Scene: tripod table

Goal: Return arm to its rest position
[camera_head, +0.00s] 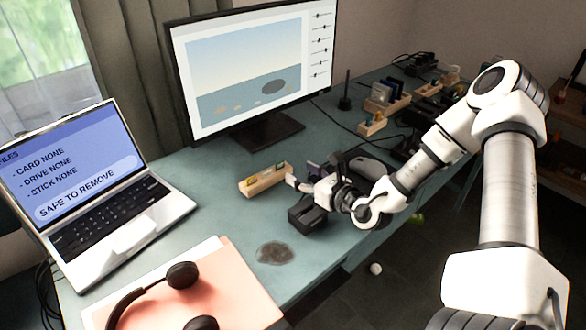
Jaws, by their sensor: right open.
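My right arm comes in from the right edge and reaches over the table (225,215). Its gripper (300,185) is open, low over the tabletop in front of the monitor. A small black box (306,216) sits on the table right under and beside the gripper; I cannot tell whether they touch. A wooden holder (266,181) with small coloured items stands just left of the fingers. The gripper and wrist partly hide dark objects behind them. My left gripper is not in view.
A laptop (110,215) reading "SAFE TO REMOVE" stands at left. A monitor (250,65) stands behind. Headphones (165,285) lie on a pink folder (235,290) in front. A dark stain (275,252) marks the table. Wooden organisers (388,100) and cables fill the back right.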

